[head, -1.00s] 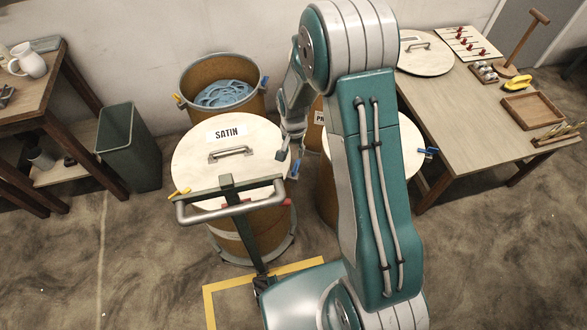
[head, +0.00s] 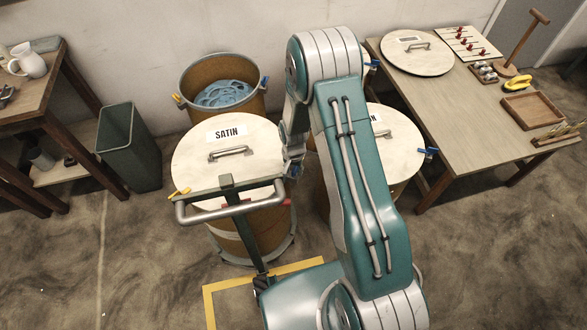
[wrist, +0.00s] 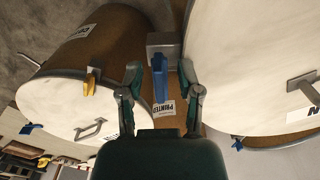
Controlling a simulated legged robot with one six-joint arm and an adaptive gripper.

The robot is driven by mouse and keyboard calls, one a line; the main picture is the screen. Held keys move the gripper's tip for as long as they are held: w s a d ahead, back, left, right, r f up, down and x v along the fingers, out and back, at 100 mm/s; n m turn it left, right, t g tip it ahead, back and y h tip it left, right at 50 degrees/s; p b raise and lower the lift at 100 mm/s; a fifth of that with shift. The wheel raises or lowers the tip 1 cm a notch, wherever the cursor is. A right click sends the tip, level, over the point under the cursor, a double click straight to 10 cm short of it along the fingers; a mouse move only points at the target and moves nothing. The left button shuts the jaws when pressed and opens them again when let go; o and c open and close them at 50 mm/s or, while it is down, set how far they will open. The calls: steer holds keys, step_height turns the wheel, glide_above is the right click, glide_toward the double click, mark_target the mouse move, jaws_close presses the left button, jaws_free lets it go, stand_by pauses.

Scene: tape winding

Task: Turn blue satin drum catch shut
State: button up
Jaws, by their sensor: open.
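The satin drum (head: 245,237) stands left of my arm, with a pale round lid (head: 200,160) marked SATIN and a bar handle. Its blue catch (wrist: 159,84) is a blue lever on a grey bracket in the wrist view, at the lid's edge. My gripper (wrist: 160,70) is open, with one finger on each side of the blue lever; I cannot tell whether either finger touches it. In the head view my gripper (head: 292,165) is at the right rim and largely hides the catch. The drum's yellow catch (head: 180,193) is at the left rim.
An open drum with blue material (head: 222,94) stands behind. Another lidded drum (head: 400,150) is close on the right, partly behind my arm. A cart handle (head: 230,207) crosses in front of the satin drum. A table (head: 450,110) stands at the right.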

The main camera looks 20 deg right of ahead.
jaws_close()
steer(key=n, duration=0.4)
steer(key=shift+d+n, duration=0.15)
steer(key=shift+n, duration=0.15)
steer(key=n, duration=0.4)
steer(key=shift+d+n, duration=0.1)
steer(key=shift+n, duration=0.2)
steer(key=n, duration=0.4)
steer(key=shift+d+n, duration=0.1)
steer(key=shift+n, duration=0.2)
steer(key=shift+w+d+n, duration=0.1)
steer(key=shift+w+n, duration=0.05)
steer(key=shift+n, duration=1.95)
